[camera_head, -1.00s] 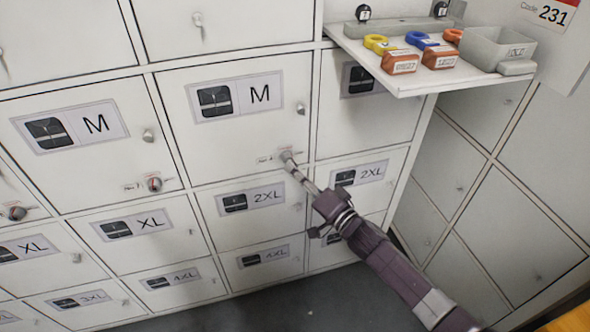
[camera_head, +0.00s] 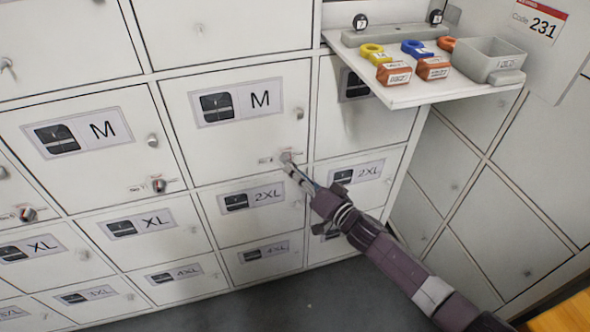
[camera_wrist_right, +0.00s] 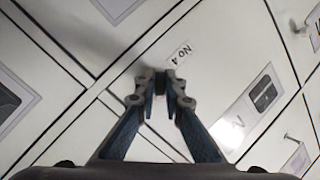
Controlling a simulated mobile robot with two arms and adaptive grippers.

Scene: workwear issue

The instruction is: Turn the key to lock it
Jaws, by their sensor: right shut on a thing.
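My right gripper (camera_head: 290,168) reaches from the lower right to the lower right corner of a locker door marked M (camera_head: 228,142). Its fingertips are at the lock on that door. In the right wrist view the two fingers (camera_wrist_right: 160,80) come together in front of the door, close to a label reading No.4 (camera_wrist_right: 179,54). The key and the lock are hidden by the fingertips, so I cannot tell the key's angle. The door is shut flush with its neighbours. My left gripper is not in view.
A white shelf (camera_head: 408,96) juts out at the upper right, with coloured tags and a grey bin (camera_head: 494,62). Other doors have knobs, such as the lock (camera_head: 158,186) on the left M door. Dark floor (camera_head: 310,300) lies below.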

